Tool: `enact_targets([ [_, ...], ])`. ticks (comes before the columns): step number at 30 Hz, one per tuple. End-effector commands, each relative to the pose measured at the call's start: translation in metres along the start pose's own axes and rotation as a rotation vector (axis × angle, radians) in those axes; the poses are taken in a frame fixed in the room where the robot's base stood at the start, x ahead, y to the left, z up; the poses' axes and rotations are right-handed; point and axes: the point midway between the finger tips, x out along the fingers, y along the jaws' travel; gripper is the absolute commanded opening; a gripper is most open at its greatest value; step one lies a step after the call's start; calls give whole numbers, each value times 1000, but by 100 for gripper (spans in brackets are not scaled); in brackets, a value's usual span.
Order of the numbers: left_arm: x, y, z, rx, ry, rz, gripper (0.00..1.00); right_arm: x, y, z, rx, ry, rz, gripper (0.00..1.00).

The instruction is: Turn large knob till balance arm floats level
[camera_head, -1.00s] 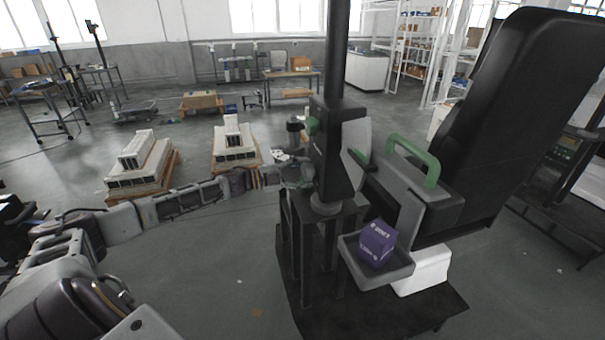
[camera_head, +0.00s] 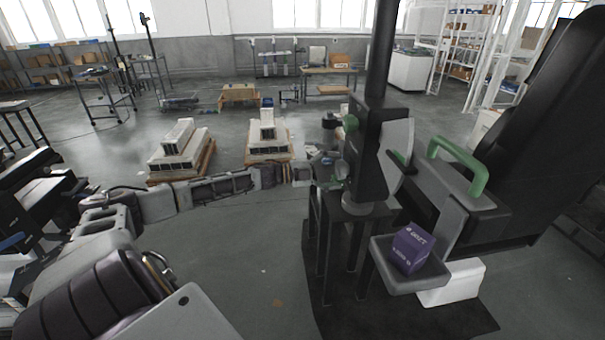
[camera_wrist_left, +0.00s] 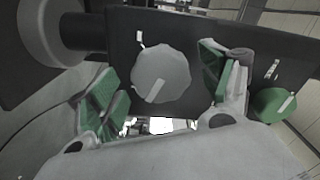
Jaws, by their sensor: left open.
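The large knob (camera_wrist_left: 160,76) is a grey, scalloped disc with a pale pointer line on a dark panel in the left wrist view. My left gripper (camera_wrist_left: 162,62) is open, with one green-padded finger on each side of the knob and visible gaps between. In the head view my left gripper (camera_head: 326,170) is at the left side of the black column unit (camera_head: 371,150), where the large knob is hidden. A grey arm with a green handle (camera_head: 461,163) extends right from the unit; I cannot tell whether it is level. My right gripper is not seen.
A smaller green knob (camera_wrist_left: 272,104) is right of the large one. A purple box (camera_head: 411,247) sits in a grey tray (camera_head: 402,281) on the unit's right side. A large black body (camera_head: 530,130) fills the right. Stacked white blocks (camera_head: 181,150) stand on pallets behind my left arm.

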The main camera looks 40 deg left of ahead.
Motion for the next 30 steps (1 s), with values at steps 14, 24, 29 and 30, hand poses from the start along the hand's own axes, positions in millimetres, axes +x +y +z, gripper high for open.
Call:
enact_targets([
  [14,-20,1,0,-1,-1,2,79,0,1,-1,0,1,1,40],
  [24,-32,1,1,-2,-2,2,79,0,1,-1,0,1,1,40],
  [29,-36,1,1,-2,-3,1,79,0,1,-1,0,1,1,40],
  [30,-38,1,1,-2,-2,1,79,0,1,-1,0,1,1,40],
])
